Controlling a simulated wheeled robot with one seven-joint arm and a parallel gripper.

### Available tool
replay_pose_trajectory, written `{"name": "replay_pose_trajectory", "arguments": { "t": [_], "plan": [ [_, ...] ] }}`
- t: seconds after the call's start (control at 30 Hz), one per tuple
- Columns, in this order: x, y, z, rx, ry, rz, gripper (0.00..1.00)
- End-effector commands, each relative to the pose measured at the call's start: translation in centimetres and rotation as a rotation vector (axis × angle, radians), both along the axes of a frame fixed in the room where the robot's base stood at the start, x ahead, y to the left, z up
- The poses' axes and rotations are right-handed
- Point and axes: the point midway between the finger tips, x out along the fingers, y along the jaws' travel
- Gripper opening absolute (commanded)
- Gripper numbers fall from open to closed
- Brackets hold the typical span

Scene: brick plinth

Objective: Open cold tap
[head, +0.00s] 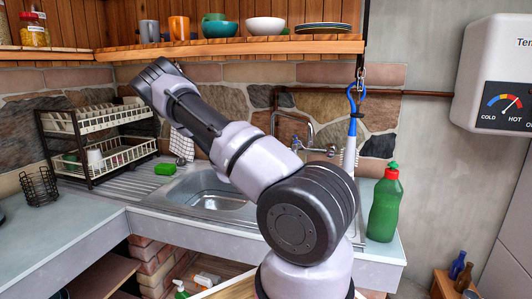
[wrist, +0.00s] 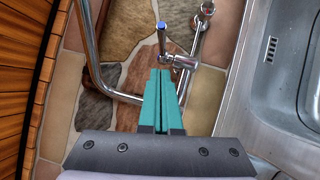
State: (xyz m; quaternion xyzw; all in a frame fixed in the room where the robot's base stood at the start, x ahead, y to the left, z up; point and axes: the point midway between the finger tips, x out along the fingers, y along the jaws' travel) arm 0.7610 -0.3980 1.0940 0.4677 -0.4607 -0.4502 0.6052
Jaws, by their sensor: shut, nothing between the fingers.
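The cold tap (wrist: 162,38) has a thin lever with a blue tip and chrome body, seen in the wrist view fixed by the stone wall. My gripper (wrist: 160,72) has teal fingers shut together and empty. Their tips appear just below the lever's base in the wrist picture; I cannot tell whether they touch it. A curved chrome spout pipe (wrist: 88,50) runs to the left of the fingers. In the head view the spout (head: 310,132) rises behind the sink, and my arm hides my gripper and part of the tap area.
The steel sink (head: 181,190) is set in the counter; its edge also shows in the wrist view (wrist: 240,95). A green bottle (head: 384,208) stands at the right. A blue-and-white brush (head: 350,145) hangs nearby. A dish rack (head: 95,140) is left, and a wooden shelf (head: 240,45) overhangs.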

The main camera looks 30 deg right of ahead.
Motion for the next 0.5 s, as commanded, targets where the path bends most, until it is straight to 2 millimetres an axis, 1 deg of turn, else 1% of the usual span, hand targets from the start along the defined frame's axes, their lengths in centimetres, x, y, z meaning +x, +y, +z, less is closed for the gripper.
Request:
{"name": "replay_pose_trajectory", "arguments": {
  "t": [0.03, 0.1, 0.2, 0.33, 0.5],
  "plan": [
    [0.2, -1.2, 0.2, 0.0, -0.002, -0.003, 0.0],
    [0.4, -2.5, 0.4, 0.0, -0.001, -0.003, 0.0],
    [-0.8, -3.7, 0.7, 0.0, 0.0, -0.003, 0.0],
    [-1.5, -4.7, 1.0, -0.001, -0.001, -0.001, 0.0],
    [-1.9, -5.2, 1.1, -0.001, -0.001, 0.001, 0.0]
  ]
}}
